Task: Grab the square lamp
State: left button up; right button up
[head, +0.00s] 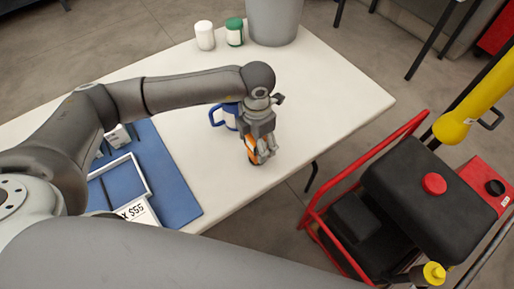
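My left gripper (266,152) points down over the right part of the white table. A small orange and dark object (251,149) stands at the table top right beside its fingers, partly covered by them. It may be the square lamp, but its shape is too hidden to be sure. I cannot tell whether the fingers are open or closed on it. My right gripper is not in view.
A blue and white mug (218,115) stands just behind the gripper on the table (335,95). A white jar (204,36), a green-lidded jar (234,33) and a grey bucket (273,20) stand at the back. A blue mat (172,178) lies left; a red-framed machine (425,185) stands right.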

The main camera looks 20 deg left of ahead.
pick_arm(q)
jog(key=c, duration=1.2)
jog(key=shift+o, duration=0.2)
jog(key=shift+r, duration=0.1)
